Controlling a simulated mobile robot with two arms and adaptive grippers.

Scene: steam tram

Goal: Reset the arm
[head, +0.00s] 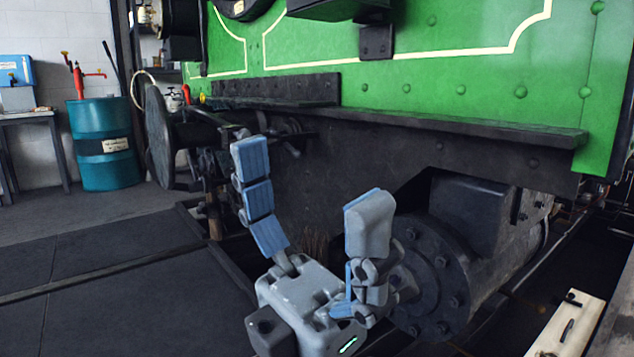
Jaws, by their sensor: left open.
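My left gripper (307,199) shows at the lower middle of the head view. It is grey with blue finger pads. Its fingers point up and stand wide apart, with nothing between them. It is in front of the dark lower frame of the green steam tram (420,75). I cannot tell how far it is from the tram. My right gripper is not in view.
A round black buffer (158,137) sticks out at the tram's left end. A dark cylinder block (432,275) is right of my gripper. A teal drum (104,145) and a table (32,117) stand at the back left. The floor (90,265) at left is clear.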

